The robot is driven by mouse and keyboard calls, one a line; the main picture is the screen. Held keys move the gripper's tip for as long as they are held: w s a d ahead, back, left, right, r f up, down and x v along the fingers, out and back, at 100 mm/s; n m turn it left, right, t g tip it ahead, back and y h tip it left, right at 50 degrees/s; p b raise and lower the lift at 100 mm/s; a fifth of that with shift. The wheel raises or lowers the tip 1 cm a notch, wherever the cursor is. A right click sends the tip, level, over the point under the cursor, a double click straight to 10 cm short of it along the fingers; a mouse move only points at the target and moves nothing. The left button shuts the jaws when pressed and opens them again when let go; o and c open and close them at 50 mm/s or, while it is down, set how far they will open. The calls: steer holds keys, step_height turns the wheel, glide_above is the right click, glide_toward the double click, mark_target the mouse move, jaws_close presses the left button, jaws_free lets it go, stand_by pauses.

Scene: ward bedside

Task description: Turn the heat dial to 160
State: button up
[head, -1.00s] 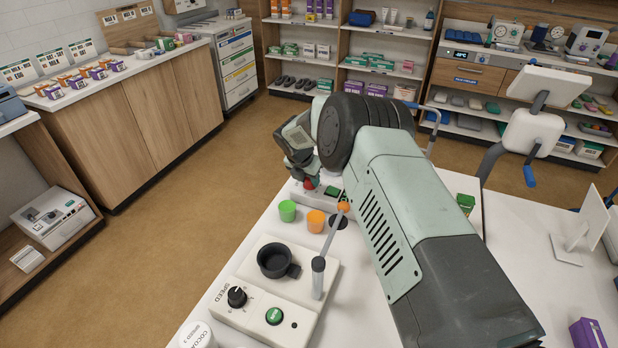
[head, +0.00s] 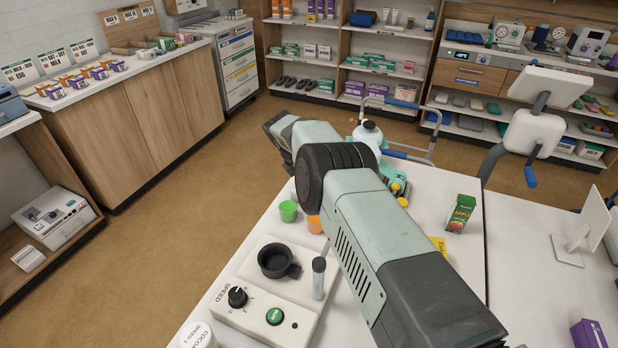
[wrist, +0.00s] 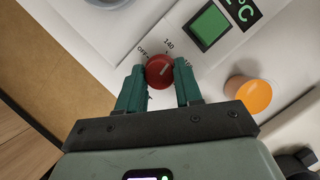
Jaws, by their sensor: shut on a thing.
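In the wrist view the heat dial is a round red knob (wrist: 160,71) with a pale pointer line, on a white panel. My gripper (wrist: 160,82) has its two teal fingers on the left and right of the knob, closed on it. The pointer line slants up and to the right. In the head view my arm hides the dial and gripper.
An orange cup (wrist: 248,95) stands close to the right of my gripper. In the head view a green cup (head: 288,211) and a white machine with a black cup holder (head: 273,258) and upright lever (head: 319,278) stand nearby. A juice carton (head: 461,213) stands at right.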

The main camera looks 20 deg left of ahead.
stand_by(0.3)
steer(key=o, duration=1)
steer(key=shift+o, duration=0.2)
steer(key=v, duration=1.1)
steer(key=shift+f, duration=0.1)
